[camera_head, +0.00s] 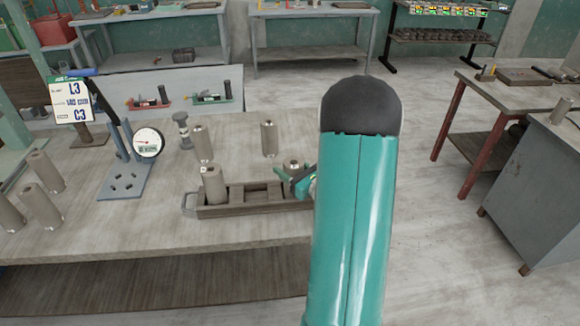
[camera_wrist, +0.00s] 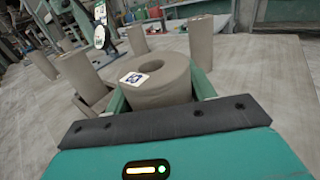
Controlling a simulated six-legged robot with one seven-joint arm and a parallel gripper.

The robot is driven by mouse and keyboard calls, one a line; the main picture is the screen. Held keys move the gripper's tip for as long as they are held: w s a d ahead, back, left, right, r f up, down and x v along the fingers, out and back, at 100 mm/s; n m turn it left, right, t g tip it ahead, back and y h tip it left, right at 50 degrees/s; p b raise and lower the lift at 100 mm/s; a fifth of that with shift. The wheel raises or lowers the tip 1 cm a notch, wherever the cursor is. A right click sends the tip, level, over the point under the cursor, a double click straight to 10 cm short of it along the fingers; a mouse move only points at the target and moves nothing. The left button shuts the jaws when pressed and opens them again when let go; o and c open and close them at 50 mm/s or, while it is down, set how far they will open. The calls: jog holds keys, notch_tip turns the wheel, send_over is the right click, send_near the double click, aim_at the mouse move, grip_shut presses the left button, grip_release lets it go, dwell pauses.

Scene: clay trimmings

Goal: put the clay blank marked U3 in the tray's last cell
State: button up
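My gripper (camera_head: 299,183) is at the right end of the dark tray (camera_head: 240,210) in the head view, partly hidden by my arm. In the wrist view its two fingers lie against both sides of a hollow clay blank (camera_wrist: 160,88), which seems gripped. The blank is upright and has a white label with a dark mark, too small to read surely. Its top (camera_head: 292,164) shows in the head view; its lower part is hidden, so I cannot tell whether it rests in a cell. Another blank (camera_head: 214,187) stands in the tray's left cell. The middle cells look empty.
Loose blanks stand behind the tray (camera_head: 202,143) (camera_head: 269,138) and at the table's left (camera_head: 46,172). The table front is clear.

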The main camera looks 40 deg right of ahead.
jog(key=o, duration=0.4)
jog(key=shift+r, duration=0.1)
jog(key=s, duration=1.2)
jog(key=a+r+n+g+y, duration=0.2)
jog(key=a+n+g+y, duration=0.15)
jog(key=a+n, duration=0.4)
jog(key=w+a+r+n+g+y, duration=0.1)
jog(key=a+r+n+g+y, duration=0.25)
jog(key=a, duration=0.65)
jog(key=a+r+n+g+y, duration=0.2)
jog(key=a+n+g+y, duration=0.15)
jog(key=a+n, duration=0.4)
jog(key=s+a+n+g+h, duration=0.4)
jog(key=s+a+n+g, duration=0.1)
jog(key=a+n, duration=0.15)
notch_tip(320, 180, up, 7)
jog(key=s+n+t+h, duration=0.2)
jog(key=n+t+h, duration=0.1)
jog(key=n+h, duration=0.4)
jog(key=n, duration=0.3)
jog(key=shift+n, duration=0.3)
